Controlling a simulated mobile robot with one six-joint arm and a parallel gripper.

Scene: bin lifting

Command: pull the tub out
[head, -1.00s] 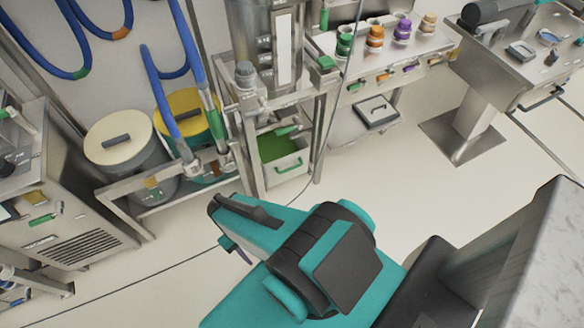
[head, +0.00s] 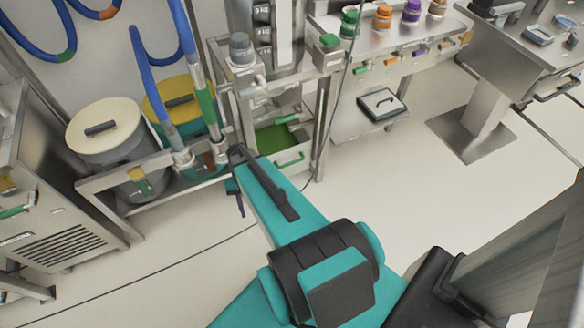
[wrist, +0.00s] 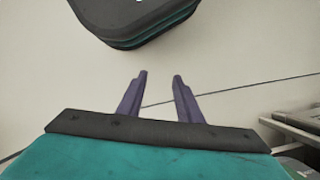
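The tub (head: 299,164) is a pale, open box with a green inside. It sits low in the metal frame below the tall steel machine, and its green handle (head: 290,160) is on the front. My arm covers part of its lower left front. My gripper (head: 241,207) is in front of and to the left of the tub, apart from it, with its purple fingers partly hidden by the wrist. In the wrist view my gripper (wrist: 160,76) is open and empty, with bare floor between the fingers. The tub cannot be made out in the wrist view.
A cream-lidded bin (head: 106,135) and a yellow-lidded bin (head: 178,100) stand on a low steel rack (head: 143,168) left of the tub. Blue hoses hang over them. A cable (head: 341,90) runs down at the tub's right. The floor (head: 390,200) to the right is clear.

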